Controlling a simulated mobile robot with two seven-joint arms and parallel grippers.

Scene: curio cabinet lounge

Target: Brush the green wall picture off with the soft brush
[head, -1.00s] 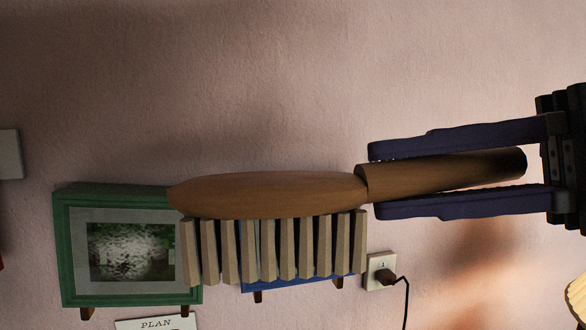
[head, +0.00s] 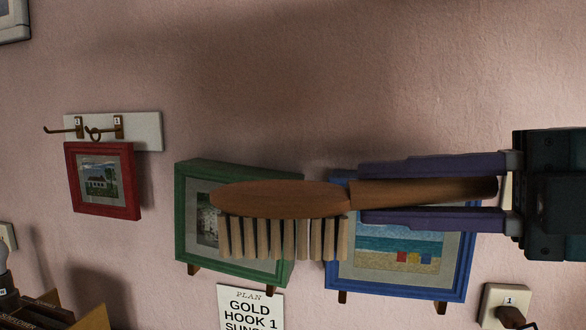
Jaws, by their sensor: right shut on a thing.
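The soft brush (head: 280,198) has a brown wooden back and handle and pale bristle tufts that point down in the head view. My right gripper (head: 362,197) is shut on its handle, one purple finger above and one below. The green wall picture (head: 187,215) rests on two small wooden pegs on the wall. The brush overlaps its right part in the view and hides some of the frame and image. I cannot tell whether the bristles touch it. My left gripper is not in view.
A blue-framed picture (head: 395,290) stands right of the green one, partly behind my gripper. A red-framed picture (head: 105,212) hangs left under a hook board (head: 143,132). A "PLAN" card (head: 250,308) is below. An outlet with plug (head: 497,297) is lower right. The wall above is bare.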

